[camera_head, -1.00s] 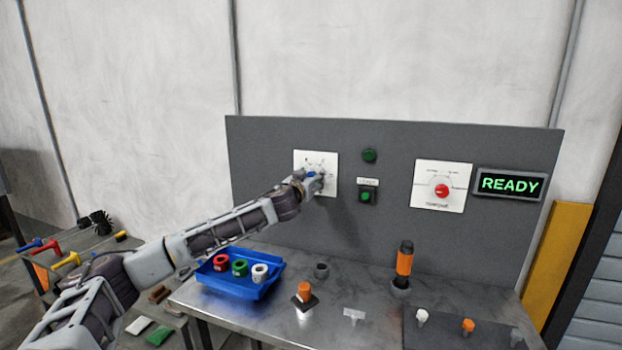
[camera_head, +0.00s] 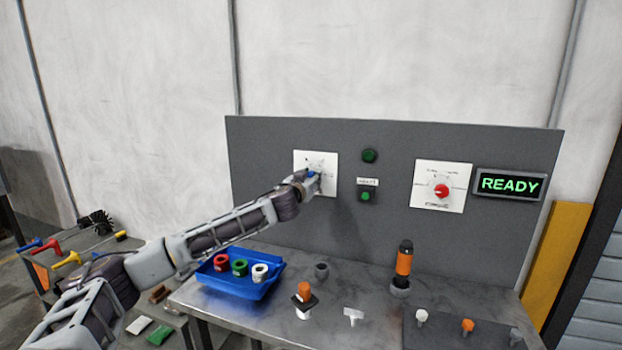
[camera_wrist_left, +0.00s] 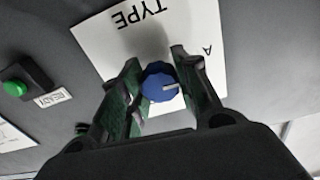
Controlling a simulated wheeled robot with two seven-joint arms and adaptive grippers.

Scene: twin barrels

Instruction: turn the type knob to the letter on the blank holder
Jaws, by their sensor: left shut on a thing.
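The blue type knob (camera_wrist_left: 160,83) sits on a white dial plate (camera_wrist_left: 98,45) marked TYPE and, at one corner, the letter A. In the left wrist view it lies between the two fingers of my left gripper (camera_wrist_left: 158,90), which is shut on it. A pale pointer line shows on the knob's face. In the head view the plate (camera_head: 326,160) is at the panel's left, with my left gripper (camera_head: 311,181) at its lower part, mostly covering the blue knob (camera_head: 312,173). The blank holder cannot be made out with a readable letter. My right gripper is out of view.
The grey panel (camera_head: 270,210) also carries green buttons (camera_head: 369,156), a red knob (camera_head: 441,191) and a READY display (camera_head: 510,184). On the metal table stand a blue tray (camera_head: 236,284) with rings and an orange-and-black tool (camera_head: 404,262).

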